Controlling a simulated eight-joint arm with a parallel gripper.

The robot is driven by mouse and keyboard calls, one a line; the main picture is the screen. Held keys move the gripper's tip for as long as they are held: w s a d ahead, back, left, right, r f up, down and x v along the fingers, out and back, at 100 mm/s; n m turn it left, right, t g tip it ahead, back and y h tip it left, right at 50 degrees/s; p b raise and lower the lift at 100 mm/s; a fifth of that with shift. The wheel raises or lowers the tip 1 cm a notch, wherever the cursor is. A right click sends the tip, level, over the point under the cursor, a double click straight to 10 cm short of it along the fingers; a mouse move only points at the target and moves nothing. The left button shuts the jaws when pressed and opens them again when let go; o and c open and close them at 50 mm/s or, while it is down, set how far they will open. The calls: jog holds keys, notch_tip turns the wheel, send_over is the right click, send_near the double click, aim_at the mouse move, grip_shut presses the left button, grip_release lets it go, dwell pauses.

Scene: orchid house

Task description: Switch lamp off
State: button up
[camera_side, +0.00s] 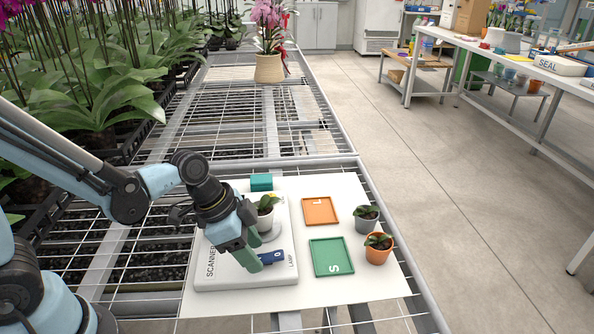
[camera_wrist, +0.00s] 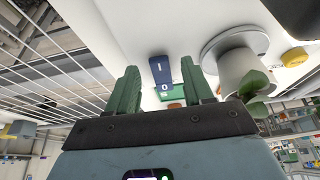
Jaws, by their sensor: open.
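The lamp switch (camera_side: 271,257) is a dark blue rocker on the white scanner (camera_side: 225,274), beside the printed word LAMP. In the wrist view the switch (camera_wrist: 160,70) shows an I at one end and a 0 at the other. I cannot tell which end is pressed down. My gripper (camera_side: 252,259) has green fingers and is tilted down close to the switch. In the wrist view my gripper (camera_wrist: 161,75) is open and empty, and the switch appears between the fingertips. I cannot tell whether a finger touches it. No lit lamp is clearly visible.
A potted seedling (camera_side: 265,220) stands on the scanner's round plate, close beside my gripper. An orange tray (camera_side: 319,210) marked L and a green tray (camera_side: 331,258) marked S lie to the right, near a grey pot (camera_side: 366,224) and an orange pot (camera_side: 378,255). A teal block (camera_side: 261,182) lies behind.

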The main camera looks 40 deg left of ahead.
jog(key=shift+w+d+f, duration=0.1)
jog(key=shift+f, duration=0.2)
jog(key=shift+c, duration=0.5)
grip_shut()
jog(key=shift+w+d+r+g+y, duration=0.2)
jog(key=shift+d+r+g+y, duration=0.05)
jog(key=shift+g+y, duration=0.45)
jog(key=shift+w+d+r+g+y, duration=0.1)
jog(key=shift+w+r+g+y, duration=0.05)
jog(key=shift+g+y, duration=0.4)
jog(key=shift+w+d+r+g+y, duration=0.1)
jog(key=shift+g+y, duration=0.45)
jog(key=shift+o, duration=0.5)
grip_release()
jog(key=shift+r, duration=0.1)
